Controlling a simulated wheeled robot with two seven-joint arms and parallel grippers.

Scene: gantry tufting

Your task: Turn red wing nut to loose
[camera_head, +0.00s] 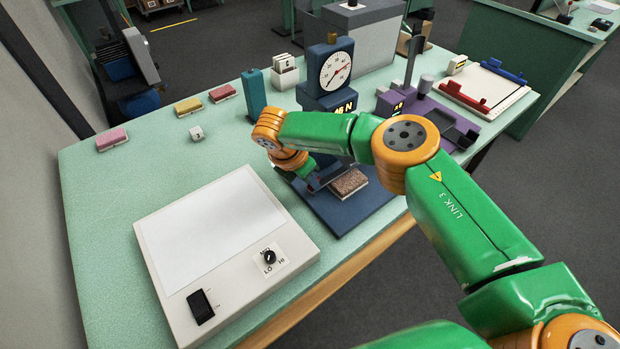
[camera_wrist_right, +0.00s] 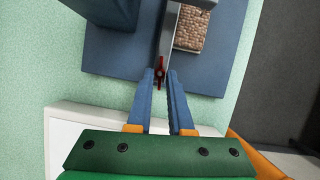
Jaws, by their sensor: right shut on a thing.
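The red wing nut (camera_wrist_right: 160,66) shows in the wrist view, on the edge of a grey clamp bar (camera_wrist_right: 170,35) of a navy gauge stand. My right gripper (camera_wrist_right: 161,80) has its blue fingertips on either side of the nut and is shut on it. In the head view my right gripper (camera_head: 312,174) is low over the stand's base (camera_head: 345,213), and the nut is hidden there behind my arm. A brown carpet sample (camera_head: 349,182) lies beside the clamp bar. My left gripper is out of view.
The stand's dial (camera_head: 336,70) rises behind my wrist. A white light panel (camera_head: 214,235) with a knob and switch lies to the left. A teal bottle-like post (camera_head: 254,93) and purple device (camera_head: 425,115) stand nearby.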

